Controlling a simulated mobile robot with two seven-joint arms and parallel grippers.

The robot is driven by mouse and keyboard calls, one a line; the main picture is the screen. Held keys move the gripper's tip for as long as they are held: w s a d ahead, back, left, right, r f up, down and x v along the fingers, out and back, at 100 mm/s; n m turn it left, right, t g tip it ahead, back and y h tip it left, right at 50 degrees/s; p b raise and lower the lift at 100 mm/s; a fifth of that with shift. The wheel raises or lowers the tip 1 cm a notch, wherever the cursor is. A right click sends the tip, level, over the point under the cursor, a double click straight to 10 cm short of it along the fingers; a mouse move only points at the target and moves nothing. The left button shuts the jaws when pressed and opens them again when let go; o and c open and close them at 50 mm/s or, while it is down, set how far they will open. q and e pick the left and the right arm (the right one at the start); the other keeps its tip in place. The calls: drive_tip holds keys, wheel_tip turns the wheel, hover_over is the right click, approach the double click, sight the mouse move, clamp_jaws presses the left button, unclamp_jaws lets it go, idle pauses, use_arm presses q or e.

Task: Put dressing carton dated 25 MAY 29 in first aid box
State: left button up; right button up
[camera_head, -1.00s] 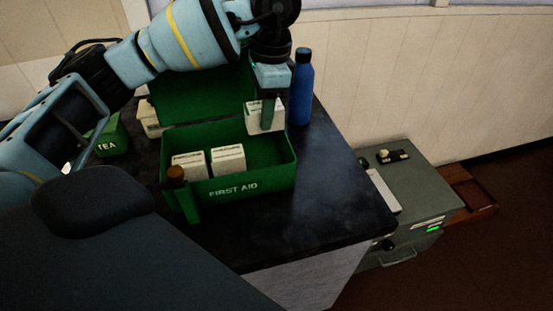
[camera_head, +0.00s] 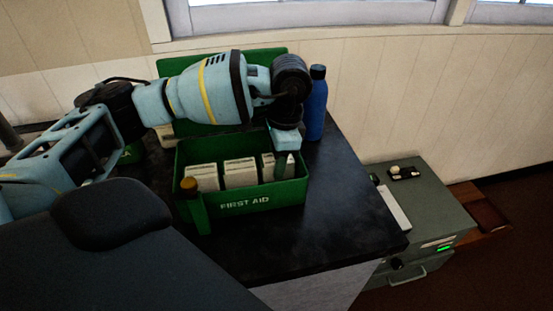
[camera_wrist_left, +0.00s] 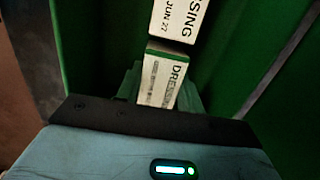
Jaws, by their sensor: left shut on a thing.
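The green first aid box (camera_head: 262,200) stands open on the dark table, its lid up at the back. My left gripper (camera_head: 281,168) reaches down into its right end and is shut on a white carton (camera_head: 267,168). In the left wrist view that held carton (camera_wrist_left: 164,82) shows "DRE" and a green edge; its date is too small to read. Two other white cartons stand in the box, one at the left (camera_head: 204,177) and one in the middle (camera_head: 240,173). A neighbouring carton (camera_wrist_left: 178,17) in the wrist view reads "JUN 27". My right gripper is not in view.
A blue bottle (camera_head: 316,105) stands just behind the box's right end. A dark green bottle with a brown cap (camera_head: 196,210) stands at its front left. A grey cabinet (camera_head: 434,205) is at the right. The table's right part is clear.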

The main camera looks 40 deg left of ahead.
use_arm(q)
drive_tip(key=shift+f, duration=0.1)
drive_tip(key=shift+f, duration=0.1)
drive_tip(key=o, duration=1)
drive_tip(key=shift+o, duration=0.2)
wheel_tip(320, 180, up, 12)
drive_tip(key=w+d, duration=0.1)
